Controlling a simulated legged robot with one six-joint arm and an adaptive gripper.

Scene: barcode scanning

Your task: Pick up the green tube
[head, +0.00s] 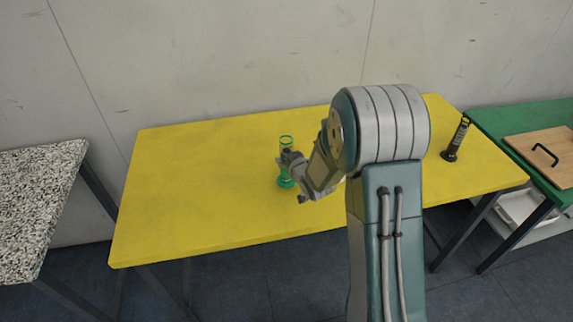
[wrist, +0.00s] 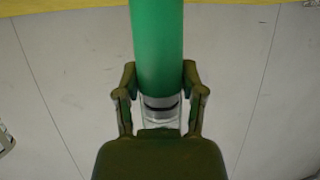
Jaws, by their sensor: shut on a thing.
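The green tube (head: 286,183) is upright over the middle of the yellow table (head: 200,180) in the head view, with a green foot and a green rim. I cannot tell for sure whether its foot touches the table. My gripper (head: 288,158) reaches in from the right and is shut on the tube at about mid-height, hiding part of it. In the wrist view, the tube (wrist: 157,45) runs down between the two fingers of my gripper (wrist: 160,95); a clear part with a dark band shows between them.
A dark tube-like object (head: 456,139) stands at the yellow table's right end. A green table (head: 510,130) with a wooden board (head: 550,150) and black handle is at the right. A speckled table (head: 35,200) is at the left. The yellow table's left half is clear.

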